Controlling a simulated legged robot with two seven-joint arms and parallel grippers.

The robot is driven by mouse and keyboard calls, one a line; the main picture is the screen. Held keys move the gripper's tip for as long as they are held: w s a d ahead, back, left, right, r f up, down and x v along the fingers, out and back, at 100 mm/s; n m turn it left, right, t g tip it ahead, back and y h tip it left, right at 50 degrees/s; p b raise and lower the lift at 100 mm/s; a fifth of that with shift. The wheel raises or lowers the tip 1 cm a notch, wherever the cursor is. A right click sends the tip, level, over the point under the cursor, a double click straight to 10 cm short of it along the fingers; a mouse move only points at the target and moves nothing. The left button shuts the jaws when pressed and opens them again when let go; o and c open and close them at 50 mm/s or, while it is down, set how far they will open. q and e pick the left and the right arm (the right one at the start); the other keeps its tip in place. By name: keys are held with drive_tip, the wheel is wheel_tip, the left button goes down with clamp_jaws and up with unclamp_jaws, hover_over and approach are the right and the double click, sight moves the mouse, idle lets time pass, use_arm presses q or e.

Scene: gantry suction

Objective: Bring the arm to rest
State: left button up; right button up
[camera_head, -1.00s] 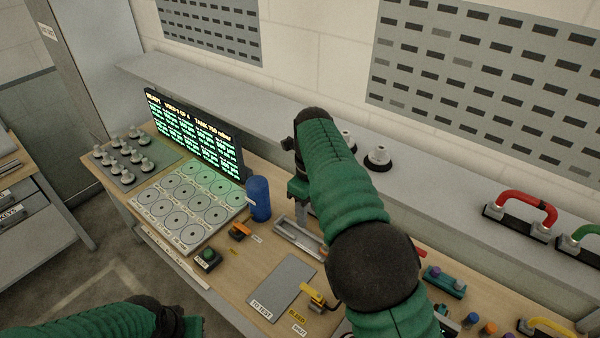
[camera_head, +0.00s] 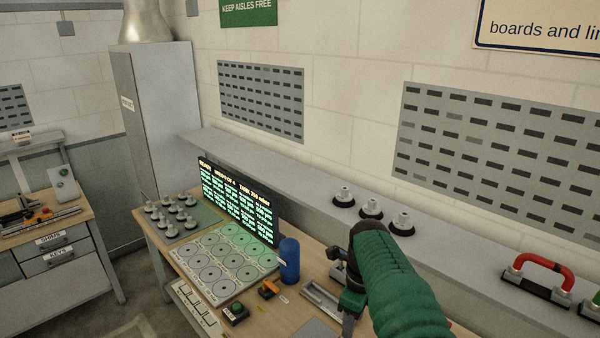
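My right arm (camera_head: 400,285) in its green ribbed sleeve reaches up from the bottom right over the bench. No held thing shows. My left arm and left gripper are out of view.
The bench (camera_head: 262,315) carries a lit screen (camera_head: 238,200), a panel of round discs (camera_head: 222,262), a blue cylinder (camera_head: 289,262) and a plate of suction cups (camera_head: 170,220). Three cups, including one (camera_head: 402,224), and a red handle (camera_head: 540,262) stand on the shelf (camera_head: 460,262).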

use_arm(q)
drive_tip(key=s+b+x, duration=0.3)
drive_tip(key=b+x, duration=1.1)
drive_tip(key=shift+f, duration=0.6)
use_arm(e)
drive_tip(key=s+d+f+n+t, duration=0.1)
drive_tip(key=s+d+f+n, duration=0.3)
drive_tip(key=s+f+n, duration=0.6)
drive_tip(key=s+d+f+n+t, duration=0.1)
drive_tip(key=s+d+f+n, duration=0.2)
drive_tip(key=s+f+n, duration=0.8)
wheel_tip(320, 180, down, 4)
drive_tip(key=n, duration=0.3)
drive_tip(key=shift+d+r, duration=0.2)
drive_tip(key=shift+d, duration=0.15)
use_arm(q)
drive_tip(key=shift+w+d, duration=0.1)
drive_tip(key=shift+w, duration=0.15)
